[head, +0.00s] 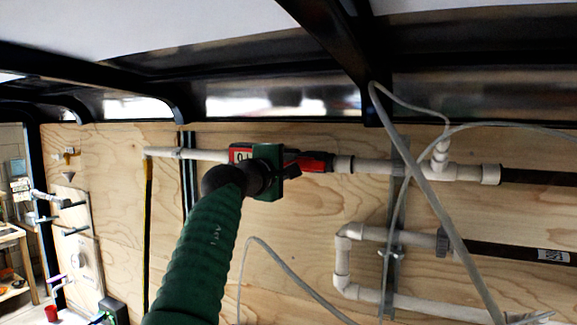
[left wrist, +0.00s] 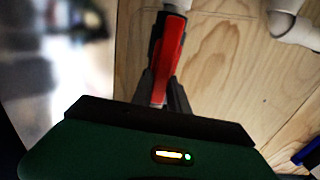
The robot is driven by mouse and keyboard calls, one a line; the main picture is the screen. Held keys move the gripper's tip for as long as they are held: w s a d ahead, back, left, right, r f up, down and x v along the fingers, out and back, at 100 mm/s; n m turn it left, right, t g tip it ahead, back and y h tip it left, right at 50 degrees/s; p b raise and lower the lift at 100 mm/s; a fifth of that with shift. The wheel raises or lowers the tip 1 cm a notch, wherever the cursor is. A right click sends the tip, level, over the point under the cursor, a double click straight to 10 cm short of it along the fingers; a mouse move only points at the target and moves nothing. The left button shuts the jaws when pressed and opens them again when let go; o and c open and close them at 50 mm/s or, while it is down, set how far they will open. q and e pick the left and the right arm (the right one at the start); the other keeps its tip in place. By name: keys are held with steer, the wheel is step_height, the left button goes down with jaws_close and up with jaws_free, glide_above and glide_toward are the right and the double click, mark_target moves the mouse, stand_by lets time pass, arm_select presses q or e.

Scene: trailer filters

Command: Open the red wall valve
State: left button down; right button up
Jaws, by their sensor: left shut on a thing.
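The red wall valve (head: 241,153) sits in the white pipe along the plywood wall in the head view, with a pale label on it. Red also shows right of my gripper (head: 316,161), lying roughly along the pipe. My left gripper (head: 290,168) is in front of the valve and hides its middle. In the left wrist view the red handle (left wrist: 173,43) runs down between the two dark fingers of my left gripper (left wrist: 162,92), which is shut on it. My right gripper is not in view.
White pipes (head: 375,166) continue right along the wall, with a lower pipe loop (head: 342,262) below. A grey cable (head: 440,205) hangs in front of the pipes at the right. A dark overhead beam (head: 335,50) crosses above. The plywood below the valve is mostly clear.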

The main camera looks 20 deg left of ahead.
arm_select(q)
steer(key=shift+s+r, duration=0.1)
steer(key=shift+r, duration=0.3)
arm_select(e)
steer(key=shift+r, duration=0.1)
arm_select(q)
steer(key=c, duration=1.6)
jaws_free()
steer(key=shift+o, duration=1.4)
steer(key=shift+w+f, duration=0.2)
steer(key=shift+w, duration=0.2)
steer(key=shift+o, duration=0.2)
steer(key=shift+w+a+f, duration=0.15)
steer(key=shift+w+f, duration=0.15)
steer(key=shift+w, duration=0.15)
steer(key=shift+s, duration=0.3)
steer(key=s+b, duration=1)
steer(key=s, duration=0.6)
steer(key=shift+a, duration=0.4)
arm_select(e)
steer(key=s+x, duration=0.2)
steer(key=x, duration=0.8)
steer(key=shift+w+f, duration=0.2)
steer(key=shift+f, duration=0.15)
arm_select(q)
steer(key=shift+f, duration=0.1)
